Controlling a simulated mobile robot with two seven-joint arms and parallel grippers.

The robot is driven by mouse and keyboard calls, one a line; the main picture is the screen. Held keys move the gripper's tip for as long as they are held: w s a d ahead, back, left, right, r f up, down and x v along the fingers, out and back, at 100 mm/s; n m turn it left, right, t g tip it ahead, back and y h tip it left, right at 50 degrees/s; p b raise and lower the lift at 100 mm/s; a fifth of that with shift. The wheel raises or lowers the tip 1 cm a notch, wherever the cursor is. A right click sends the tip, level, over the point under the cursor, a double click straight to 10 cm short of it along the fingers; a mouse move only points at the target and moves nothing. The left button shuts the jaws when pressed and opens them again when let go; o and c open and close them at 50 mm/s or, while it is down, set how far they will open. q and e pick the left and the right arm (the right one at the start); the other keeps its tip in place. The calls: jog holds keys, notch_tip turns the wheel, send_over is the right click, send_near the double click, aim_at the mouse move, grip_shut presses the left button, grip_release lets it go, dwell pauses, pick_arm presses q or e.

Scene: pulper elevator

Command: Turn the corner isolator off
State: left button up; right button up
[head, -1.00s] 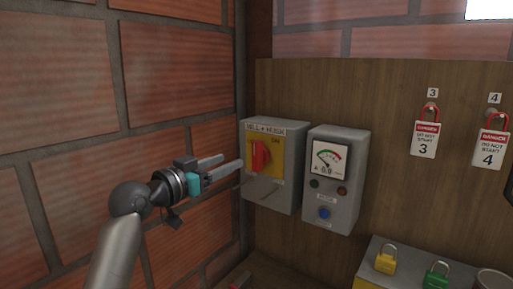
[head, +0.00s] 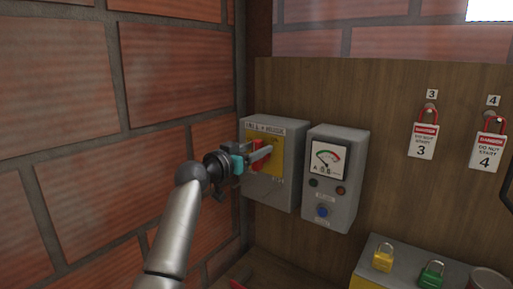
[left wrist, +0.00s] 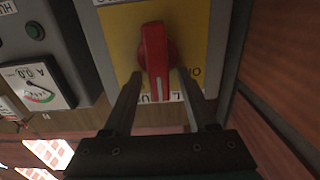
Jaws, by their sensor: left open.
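The corner isolator (head: 286,179) is a grey box on the wooden board beside the brick wall, with a yellow plate and a red rotary handle (head: 257,146). In the left wrist view the handle (left wrist: 155,50) stands upright in the picture, its white mark toward the bottom edge. My left gripper (head: 262,155) is open in front of the isolator, a finger on each side of the handle. The fingers (left wrist: 158,80) show gaps to the handle; I cannot tell whether either touches it. Lettering on the plate is partly hidden by a finger. My right gripper is not in view.
A grey meter box (head: 335,180) with a dial and blue button stands close right of the isolator. The brick wall (head: 180,160) is close on the left. Red padlocks with danger tags (head: 424,142) hang at right, above a box (head: 408,268) with yellow and green padlocks.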

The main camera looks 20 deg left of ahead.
pick_arm(q)
jog(key=shift+w+d, duration=0.1)
jog(key=shift+w, duration=0.15)
jog(key=shift+f, duration=0.1)
grip_shut()
dwell(0.3)
